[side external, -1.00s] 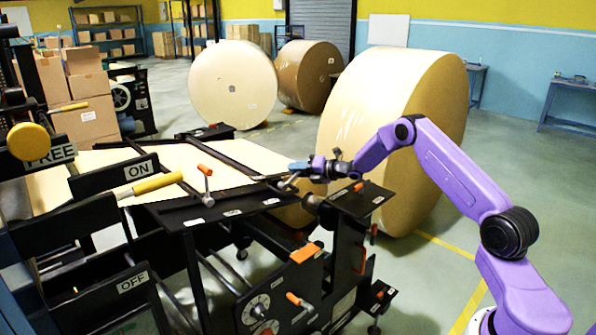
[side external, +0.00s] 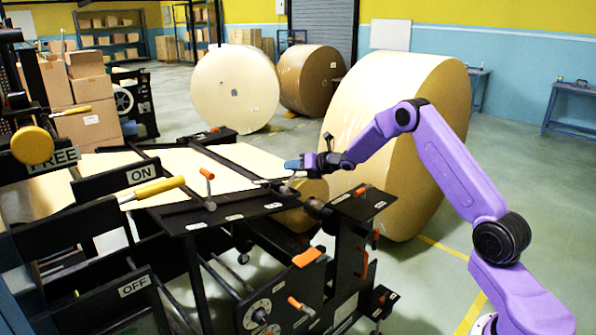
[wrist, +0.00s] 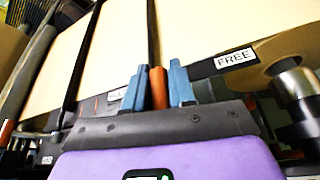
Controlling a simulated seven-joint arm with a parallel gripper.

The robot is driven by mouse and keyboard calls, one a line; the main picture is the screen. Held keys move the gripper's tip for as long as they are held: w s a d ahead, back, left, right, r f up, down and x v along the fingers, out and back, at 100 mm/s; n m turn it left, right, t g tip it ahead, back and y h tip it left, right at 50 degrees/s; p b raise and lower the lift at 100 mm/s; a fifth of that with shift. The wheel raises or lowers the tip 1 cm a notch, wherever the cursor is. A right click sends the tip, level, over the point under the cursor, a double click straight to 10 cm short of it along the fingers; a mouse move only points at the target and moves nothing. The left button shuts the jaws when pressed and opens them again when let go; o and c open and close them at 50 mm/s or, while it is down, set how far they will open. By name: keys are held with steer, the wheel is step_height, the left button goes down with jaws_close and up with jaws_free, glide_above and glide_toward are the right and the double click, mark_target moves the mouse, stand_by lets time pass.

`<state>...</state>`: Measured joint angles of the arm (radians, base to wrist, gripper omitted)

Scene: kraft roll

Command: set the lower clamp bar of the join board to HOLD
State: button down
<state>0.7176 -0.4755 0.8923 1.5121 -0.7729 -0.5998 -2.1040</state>
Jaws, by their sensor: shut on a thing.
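The join board (side external: 180,222) is a black-edged table with pale paper across it and small white labels along its near edge. My gripper (side external: 293,164) is at its right end. In the wrist view, my gripper's blue fingers (wrist: 158,86) are shut on an orange lever handle (wrist: 158,92). A HOLD label (wrist: 117,94) is left of the fingers, partly hard to read, and a FREE label (wrist: 234,58) is right. The handle stands between the two labels. Another orange-handled lever (side external: 206,174) stands farther left on the board. The held lever's link to its bar is partly hidden.
A large kraft roll (side external: 405,140) stands close behind my arm. A yellow-handled lever (side external: 158,188) beside an ON label (side external: 144,174) is at left. A metal roller end (wrist: 295,85) is close on the right of the wrist view. Open floor lies to the right.

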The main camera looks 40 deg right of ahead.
mark_target(282, 187)
steer(key=shift+a+r, duration=0.25)
steer(key=shift+a, duration=0.05)
steer(key=shift+a+r, duration=0.6)
steer(key=shift+a, duration=0.25)
steer(key=shift+a+r, duration=0.3)
steer(key=shift+a, duration=0.6)
steer(key=shift+a+r, duration=0.25)
steer(key=shift+a, duration=0.6)
steer(key=shift+w+a+n, duration=0.1)
steer(key=shift+a+n, duration=0.05)
steer(key=shift+n, duration=0.15)
steer(key=c, duration=1.1)
jaws_free()
steer(key=shift+o, duration=0.3)
steer(key=shift+f, duration=0.1)
steer(key=shift+d, duration=0.2)
